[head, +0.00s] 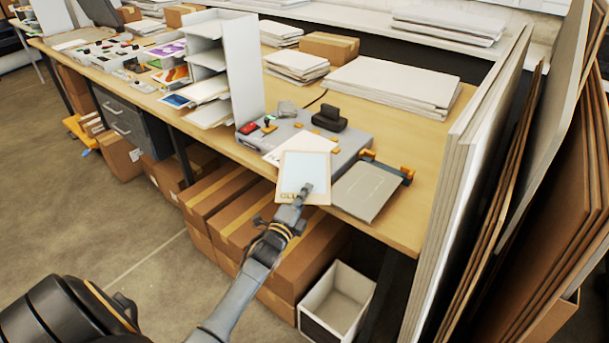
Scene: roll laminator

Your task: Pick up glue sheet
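The glue sheet (303,166) is a pale card with a cream border, a light blue middle and dark lettering along its lower edge. It shows in front of the laminator (348,147), over the table's front edge. My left gripper (306,190) reaches up from below and overlaps the sheet's lower right part. Its fingers look closed on the sheet's near edge, though they are small in view. A white sheet (290,147) lies behind the glue sheet on the laminator. My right gripper is not in view.
A grey plate (367,191) juts out at the laminator's front right. A white paper shelf (208,73) stands to its left. Tall boards (465,150) lean at the right. Cardboard boxes (222,205) and an open white bin (337,301) sit below the table (420,215).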

